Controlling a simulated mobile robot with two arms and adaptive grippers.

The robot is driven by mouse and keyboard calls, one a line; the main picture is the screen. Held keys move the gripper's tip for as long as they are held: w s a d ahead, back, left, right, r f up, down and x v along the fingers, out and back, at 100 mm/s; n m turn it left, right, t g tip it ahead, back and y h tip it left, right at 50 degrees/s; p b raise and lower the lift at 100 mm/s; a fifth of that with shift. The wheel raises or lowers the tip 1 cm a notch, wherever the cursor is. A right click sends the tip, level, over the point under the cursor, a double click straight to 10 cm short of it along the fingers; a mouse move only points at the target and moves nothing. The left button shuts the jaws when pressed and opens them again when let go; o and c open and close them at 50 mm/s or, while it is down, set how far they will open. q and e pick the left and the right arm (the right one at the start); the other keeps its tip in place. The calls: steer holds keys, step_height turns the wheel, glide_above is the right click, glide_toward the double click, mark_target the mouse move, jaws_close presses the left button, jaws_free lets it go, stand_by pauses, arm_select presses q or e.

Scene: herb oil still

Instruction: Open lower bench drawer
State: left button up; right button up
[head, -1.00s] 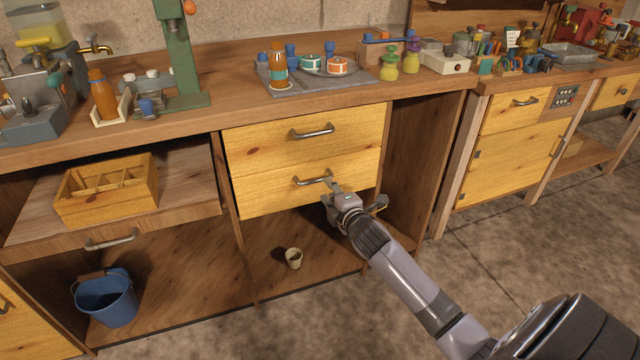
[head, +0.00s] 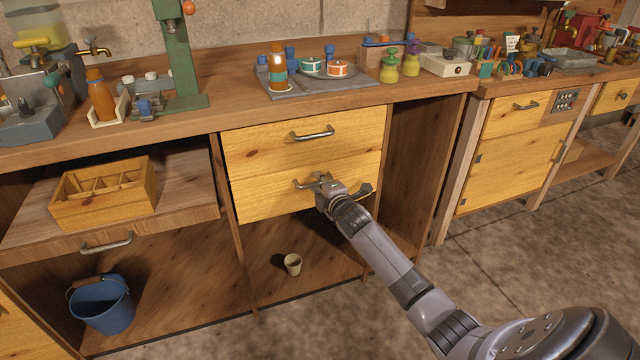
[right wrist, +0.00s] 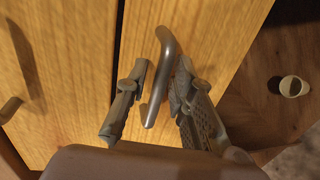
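The lower bench drawer (head: 262,203) has a pale wood front and looks closed, level with the upper drawer (head: 260,150). Its grey bar handle (head: 303,184) is partly hidden by my right gripper (head: 320,184) in the head view. In the right wrist view, the lower drawer's handle (right wrist: 163,75) runs between the two fingers of my right gripper (right wrist: 160,82). The fingers are apart, one on each side of the bar, with a visible gap on the left side; contact on the right side is unclear. My left gripper is not in view.
The upper drawer's handle (head: 312,133) is just above. A small cup (head: 293,264) stands on the shelf below the drawers. A wooden box (head: 103,193) and a blue bucket (head: 103,305) are at the left. The floor in front is clear.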

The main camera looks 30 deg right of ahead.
jaws_close()
stand_by(0.5)
